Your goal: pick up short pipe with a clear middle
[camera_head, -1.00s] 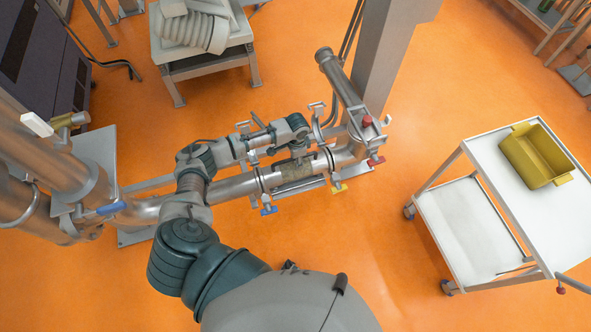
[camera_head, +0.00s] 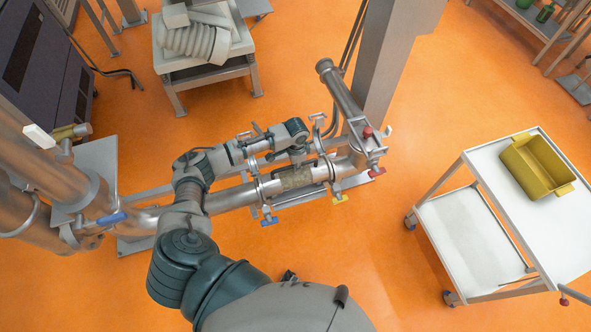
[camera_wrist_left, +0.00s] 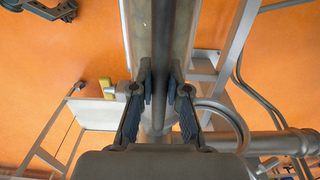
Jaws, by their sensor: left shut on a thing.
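The short pipe with a clear, yellowish middle (camera_head: 297,179) lies in the line of grey pipework in the head view, between the blue and yellow handles. My left gripper (camera_head: 299,157) is over it, at the end of my left arm. In the left wrist view the gripper (camera_wrist_left: 162,90) has its blue pads closed on a dark bar running along the middle of the pale-walled pipe (camera_wrist_left: 138,35). Whether the pipe is apart from its neighbours is too small to tell. My right gripper is not in view.
A grey column (camera_head: 385,60) rises behind. A white cart (camera_head: 500,215) with a yellow bin (camera_head: 538,166) stands at right. Orange floor between is clear.

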